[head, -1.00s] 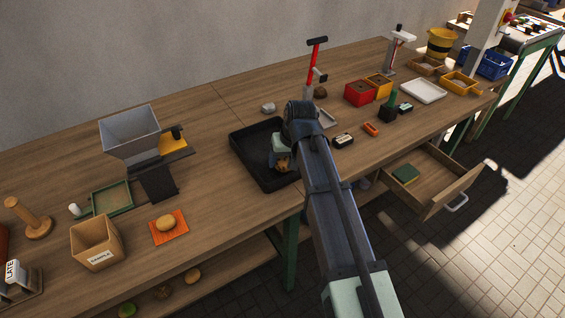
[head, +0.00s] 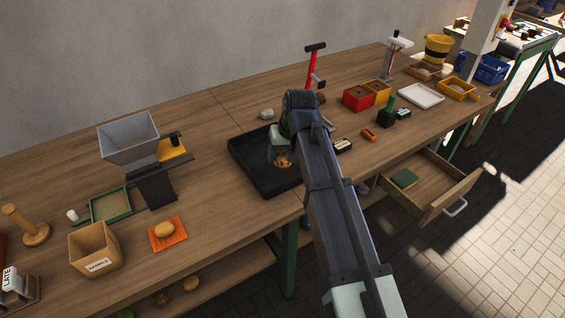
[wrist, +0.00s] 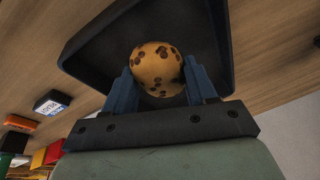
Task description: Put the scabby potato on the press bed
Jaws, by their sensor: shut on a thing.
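The scabby potato (wrist: 156,62), tan with dark brown spots, sits between the two blue fingers of my gripper (wrist: 160,75) in the wrist view. The gripper is shut on it. In the head view the potato (head: 284,158) shows just below my gripper (head: 279,150), over the black tray (head: 262,190). A press-like stand with a red upright and black handle (head: 315,60) stands behind my arm. Its base and bed are largely hidden by the arm.
A grey hopper (head: 128,138), a sample box (head: 95,248) and a potato on an orange mat (head: 167,235) stand left. Red and yellow boxes (head: 357,98) and a white tray (head: 421,95) stand right. An open drawer (head: 430,188) juts out in front. A grey stone-like lump (head: 266,114) lies behind the tray.

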